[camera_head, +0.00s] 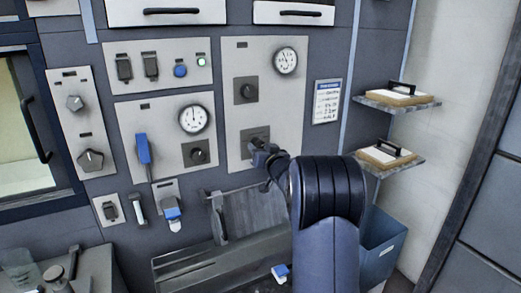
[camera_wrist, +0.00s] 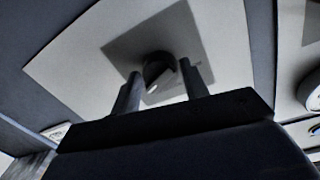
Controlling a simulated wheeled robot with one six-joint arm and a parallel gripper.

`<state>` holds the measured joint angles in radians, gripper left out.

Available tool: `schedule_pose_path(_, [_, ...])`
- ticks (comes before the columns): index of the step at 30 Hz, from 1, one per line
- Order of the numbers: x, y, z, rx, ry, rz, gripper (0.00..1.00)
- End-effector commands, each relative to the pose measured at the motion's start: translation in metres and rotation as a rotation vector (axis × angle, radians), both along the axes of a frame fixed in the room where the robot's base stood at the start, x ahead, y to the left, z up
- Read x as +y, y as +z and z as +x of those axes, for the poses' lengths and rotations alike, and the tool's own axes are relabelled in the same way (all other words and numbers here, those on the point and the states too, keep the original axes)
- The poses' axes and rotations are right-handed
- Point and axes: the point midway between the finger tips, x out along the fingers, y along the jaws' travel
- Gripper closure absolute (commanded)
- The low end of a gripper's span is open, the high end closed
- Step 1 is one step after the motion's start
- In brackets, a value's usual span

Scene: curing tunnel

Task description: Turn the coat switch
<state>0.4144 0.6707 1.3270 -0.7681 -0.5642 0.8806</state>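A dark round switch knob (camera_wrist: 158,69) on a dark square plate (camera_wrist: 121,47) shows in the wrist view, on a light panel. No readable label tells me whether it is the coat switch. My gripper (camera_wrist: 161,84) is open, with one finger at each side of the knob in the picture; I cannot tell whether they touch it. In the head view my gripper (camera_head: 262,152) is at the lower switch plate (camera_head: 255,131) of the light panel (camera_head: 233,110) and hides most of its knob. A similar switch (camera_head: 246,90) sits above it, under a round gauge (camera_head: 285,61).
Left of it are another gauge (camera_head: 194,119), a switch (camera_head: 198,153), a blue lever (camera_head: 143,149) and two more knobs on a tall panel (camera_head: 70,135). A grey trough (camera_head: 180,272) and blue bin (camera_head: 382,250) are below.

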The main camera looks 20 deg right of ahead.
Motion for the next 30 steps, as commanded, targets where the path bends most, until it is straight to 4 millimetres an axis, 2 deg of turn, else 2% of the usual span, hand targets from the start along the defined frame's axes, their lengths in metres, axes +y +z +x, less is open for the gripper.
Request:
schedule_pose_path(2, [0.0000, 0.0000, -0.0001, 0.000, 0.000, 0.000, 0.64])
schedule_pose_path(9, [0.0001, 0.0000, -0.0001, 0.000, 0.000, 0.000, 0.84])
schedule_pose_path(20, [0.0000, -0.0019, -0.0001, -0.002, 0.000, -0.059, 0.84])
schedule_pose_path(30, [-0.0010, -0.0044, -0.0002, -0.011, 0.000, -0.308, 0.85])
